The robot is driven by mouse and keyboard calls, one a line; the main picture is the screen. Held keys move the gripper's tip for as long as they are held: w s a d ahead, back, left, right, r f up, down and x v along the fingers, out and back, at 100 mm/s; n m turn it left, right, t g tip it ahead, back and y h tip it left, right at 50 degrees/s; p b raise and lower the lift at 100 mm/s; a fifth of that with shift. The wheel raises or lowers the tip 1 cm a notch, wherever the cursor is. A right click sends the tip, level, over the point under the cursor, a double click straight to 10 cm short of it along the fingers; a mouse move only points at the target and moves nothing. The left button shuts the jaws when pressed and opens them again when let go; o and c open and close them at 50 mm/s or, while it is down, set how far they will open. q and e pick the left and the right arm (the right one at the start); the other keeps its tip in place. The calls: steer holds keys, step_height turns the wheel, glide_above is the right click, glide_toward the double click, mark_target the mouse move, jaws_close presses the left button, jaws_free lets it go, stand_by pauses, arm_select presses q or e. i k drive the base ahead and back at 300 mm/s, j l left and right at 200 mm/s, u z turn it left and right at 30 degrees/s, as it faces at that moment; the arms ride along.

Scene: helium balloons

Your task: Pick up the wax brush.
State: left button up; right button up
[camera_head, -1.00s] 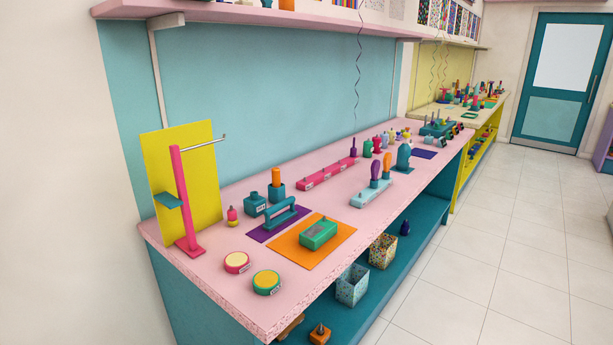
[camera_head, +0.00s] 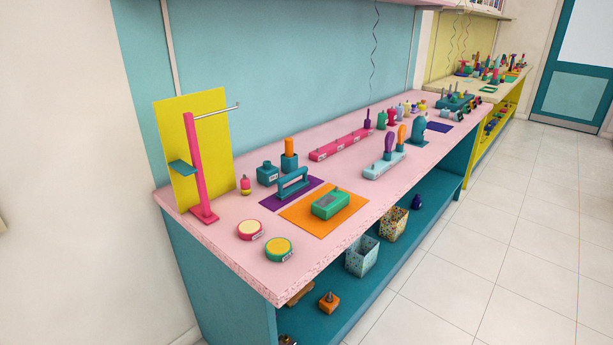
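I cannot tell for sure which thing is the wax brush. Candidates with upright handles stand on the pink worktop (camera_head: 226,237). One is an orange handle (camera_head: 289,146) standing in a teal holder (camera_head: 289,163). Others are a purple handle (camera_head: 389,143) and an orange handle (camera_head: 401,134) upright in a pale blue stand (camera_head: 377,171). A teal bar handle (camera_head: 293,181) is on a purple mat (camera_head: 268,203). Neither of my grippers is in view.
A pink stand (camera_head: 193,165) with a metal rod is at the left end. Two round tins (camera_head: 278,249) and a green block (camera_head: 330,204) on an orange mat (camera_head: 300,215) are near the front edge. Patterned bins (camera_head: 362,257) sit on the lower shelf. The tiled floor (camera_head: 500,240) at right is clear.

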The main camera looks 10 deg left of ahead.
mark_target(289, 142)
steer(key=i+l+u, duration=0.4)
steer(key=i+l, duration=0.3)
